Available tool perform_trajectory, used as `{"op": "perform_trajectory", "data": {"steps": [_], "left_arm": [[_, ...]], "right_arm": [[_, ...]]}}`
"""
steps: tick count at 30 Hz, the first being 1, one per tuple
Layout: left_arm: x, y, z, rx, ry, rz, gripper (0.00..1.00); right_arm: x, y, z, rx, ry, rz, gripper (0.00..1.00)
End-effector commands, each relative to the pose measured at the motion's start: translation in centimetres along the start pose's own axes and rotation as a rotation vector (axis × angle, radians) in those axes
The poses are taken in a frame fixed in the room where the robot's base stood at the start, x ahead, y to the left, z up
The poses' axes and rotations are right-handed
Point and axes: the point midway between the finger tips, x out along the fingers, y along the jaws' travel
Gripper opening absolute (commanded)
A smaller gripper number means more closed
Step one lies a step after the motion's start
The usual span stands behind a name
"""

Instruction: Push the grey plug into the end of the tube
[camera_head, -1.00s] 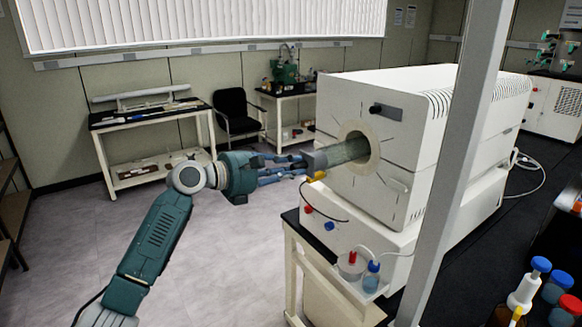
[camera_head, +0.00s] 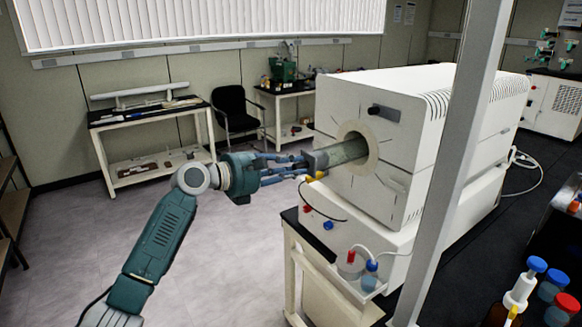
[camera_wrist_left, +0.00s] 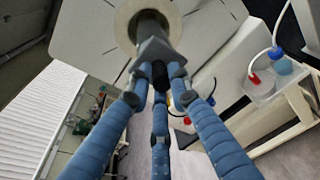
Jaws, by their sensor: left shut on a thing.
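The tube (camera_head: 347,151) is a greyish glassy cylinder that sticks out of the round opening in the white furnace-like machine (camera_head: 385,130). A grey plug (camera_head: 316,159) sits at the tube's outer end. My left gripper (camera_head: 300,166) comes in from the left with its blue fingers closed on the plug. In the left wrist view the fingers meet on the grey plug (camera_wrist_left: 157,55), in line with the tube and the pale ring (camera_wrist_left: 128,25) behind it. How deep the plug sits in the tube is hidden. My right gripper is out of view.
The machine stands on a dark-topped bench (camera_head: 310,235). Bottles with red and blue caps (camera_head: 370,276) sit below the tube. A grey post (camera_head: 450,180) crosses the right side. Tables (camera_head: 150,115) and a chair (camera_head: 238,115) stand behind. The floor at left is free.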

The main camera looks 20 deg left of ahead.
Motion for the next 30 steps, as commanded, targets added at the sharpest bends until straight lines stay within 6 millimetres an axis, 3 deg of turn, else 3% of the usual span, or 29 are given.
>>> {"op": "perform_trajectory", "data": {"steps": [30], "left_arm": [[3.2,0.2,0.6,0.003,-0.002,0.001,0.0]], "right_arm": [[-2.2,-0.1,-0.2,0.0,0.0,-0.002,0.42]]}}
